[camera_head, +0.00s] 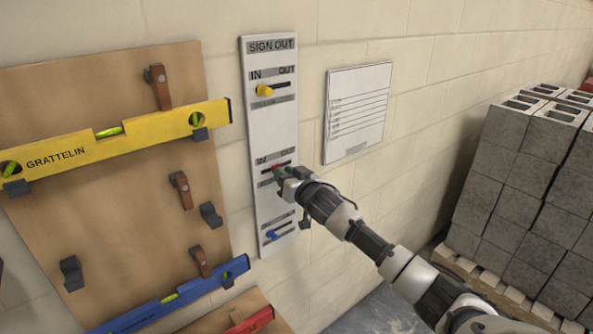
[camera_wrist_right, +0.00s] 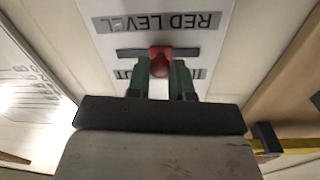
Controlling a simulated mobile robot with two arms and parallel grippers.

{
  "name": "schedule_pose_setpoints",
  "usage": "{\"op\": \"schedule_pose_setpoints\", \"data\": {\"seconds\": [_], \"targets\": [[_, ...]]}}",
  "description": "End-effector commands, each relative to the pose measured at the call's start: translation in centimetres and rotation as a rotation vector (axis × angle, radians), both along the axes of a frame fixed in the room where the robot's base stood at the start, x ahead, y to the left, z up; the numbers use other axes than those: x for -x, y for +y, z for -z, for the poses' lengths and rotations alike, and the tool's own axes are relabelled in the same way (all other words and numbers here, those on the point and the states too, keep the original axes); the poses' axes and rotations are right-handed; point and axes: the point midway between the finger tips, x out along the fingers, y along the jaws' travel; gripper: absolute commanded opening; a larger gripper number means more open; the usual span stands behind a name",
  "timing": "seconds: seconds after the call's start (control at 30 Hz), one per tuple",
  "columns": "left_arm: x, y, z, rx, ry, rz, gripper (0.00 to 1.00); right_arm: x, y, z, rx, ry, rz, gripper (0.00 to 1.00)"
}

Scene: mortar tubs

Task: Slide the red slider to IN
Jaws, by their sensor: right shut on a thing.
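The white sign-out board (camera_head: 267,130) hangs on the block wall, with IN and OUT labels above its slots. The red slider (camera_wrist_right: 160,58) sits near the middle of its slot in the right wrist view, where its label RED LEVEL is upside down. My right gripper (camera_wrist_right: 161,78) is shut on the red slider, with a green finger on each side of the knob. In the head view my right gripper (camera_head: 281,173) covers most of the red slider and the OUT end of its slot. My left gripper is in neither view.
A yellow slider (camera_head: 264,90) is above and a blue slider (camera_head: 271,235) below, both left in their slots. A brown tool board (camera_head: 130,200) with a yellow level (camera_head: 75,152) hangs at left, a paper sheet (camera_head: 357,110) at right. Grey blocks (camera_head: 520,180) are stacked far right.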

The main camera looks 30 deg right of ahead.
Motion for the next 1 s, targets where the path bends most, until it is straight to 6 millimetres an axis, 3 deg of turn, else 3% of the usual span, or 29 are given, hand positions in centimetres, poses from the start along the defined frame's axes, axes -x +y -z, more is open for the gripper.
{"op": "schedule_pose_setpoints", "data": {"seconds": [0.03, 0.17, 0.5, 0.53, 0.7, 1.0], "targets": [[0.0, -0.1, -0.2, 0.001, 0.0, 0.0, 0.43, 0.1, 1.3, 0.1, -0.008, 0.001, -0.003, 0.0], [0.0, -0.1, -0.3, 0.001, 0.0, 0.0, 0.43, 0.2, 2.9, 0.0, -0.003, 0.001, -0.001, 0.0], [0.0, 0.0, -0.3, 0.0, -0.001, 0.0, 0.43, 0.3, 3.4, 0.0, -0.001, 0.002, 0.0, 0.0], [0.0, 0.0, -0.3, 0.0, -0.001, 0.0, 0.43, 0.3, 3.4, 0.0, -0.001, 0.002, 0.0, 0.23], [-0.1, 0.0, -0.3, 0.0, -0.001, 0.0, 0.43, 0.3, 3.4, 0.0, -0.001, 0.001, 0.0, 0.48], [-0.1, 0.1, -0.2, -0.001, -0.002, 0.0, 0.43, 0.4, 3.3, 0.1, 0.0, 0.001, 0.002, 0.48]]}}
